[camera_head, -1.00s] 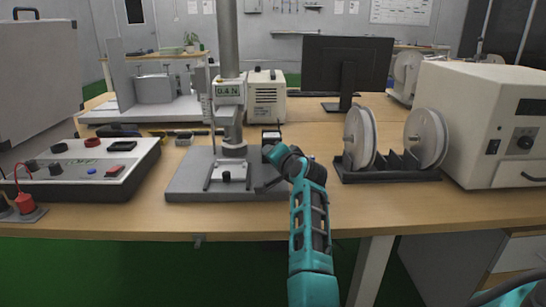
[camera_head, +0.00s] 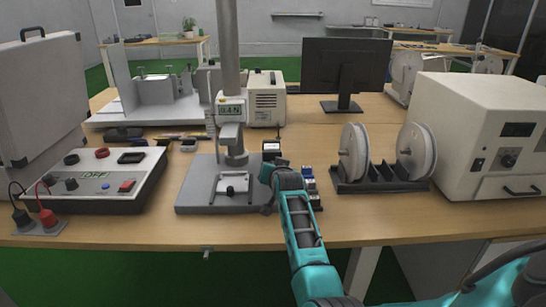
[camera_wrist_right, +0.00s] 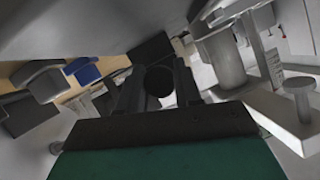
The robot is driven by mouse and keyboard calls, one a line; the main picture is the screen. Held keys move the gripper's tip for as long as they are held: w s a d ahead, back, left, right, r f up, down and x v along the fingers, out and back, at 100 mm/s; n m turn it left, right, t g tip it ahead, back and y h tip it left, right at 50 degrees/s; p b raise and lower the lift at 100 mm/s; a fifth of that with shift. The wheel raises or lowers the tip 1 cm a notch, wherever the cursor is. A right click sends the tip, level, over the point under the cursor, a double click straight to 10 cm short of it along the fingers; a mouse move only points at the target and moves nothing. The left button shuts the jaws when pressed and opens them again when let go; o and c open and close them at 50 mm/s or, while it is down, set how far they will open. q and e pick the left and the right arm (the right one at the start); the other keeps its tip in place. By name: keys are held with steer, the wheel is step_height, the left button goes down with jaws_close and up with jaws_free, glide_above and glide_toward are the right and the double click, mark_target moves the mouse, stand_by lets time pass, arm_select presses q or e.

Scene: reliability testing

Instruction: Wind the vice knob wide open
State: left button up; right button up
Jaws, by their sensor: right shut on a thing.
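A small metal vice (camera_head: 233,184) sits on the grey base plate of the test stand (camera_head: 232,105), below the stand's probe. My right arm reaches in from the lower right, and my right gripper (camera_head: 267,184) is at the right side of the vice. In the right wrist view, a dark round knob (camera_wrist_right: 158,82) sits between the two dark fingers of the right gripper (camera_wrist_right: 156,88), which is shut on it. In the head view the wrist hides the knob and fingertips. The vice's jaw gap is too small to judge. My left gripper is not in view.
A control box (camera_head: 95,185) with knobs stands at left. Small blue and dark items (camera_head: 310,185) lie just right of my wrist. A spool rack (camera_head: 382,182) and a cream oven-like box (camera_head: 480,135) stand farther right. The desk's front edge is close below the stand.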

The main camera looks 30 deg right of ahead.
steer(key=shift+r+n+g+h+p, duration=0.1)
steer(key=shift+n+g+h+p, duration=0.4)
steer(key=shift+n, duration=0.5)
steer(key=shift+w+n+h+b, duration=0.1)
steer(key=shift+n+h+b, duration=0.6)
steer(key=shift+n, duration=0.2)
steer(key=shift+f+n+g+h+b, duration=0.2)
steer(key=shift+n+g+h+b, duration=0.2)
steer(key=shift+n+b, duration=0.1)
steer(key=shift+n+g+h+b, duration=0.3)
steer(key=shift+n+h+b, duration=0.4)
steer(key=shift+n+b, duration=0.55)
steer(key=shift+n, duration=0.05)
steer(key=shift+r+n+h+b, duration=0.1)
steer(key=shift+n+h+b, duration=0.25)
steer(key=shift+n+h, duration=0.2)
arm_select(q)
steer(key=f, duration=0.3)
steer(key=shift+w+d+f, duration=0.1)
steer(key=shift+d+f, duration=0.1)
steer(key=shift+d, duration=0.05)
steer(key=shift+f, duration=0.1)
arm_select(e)
steer(key=shift+r, duration=0.1)
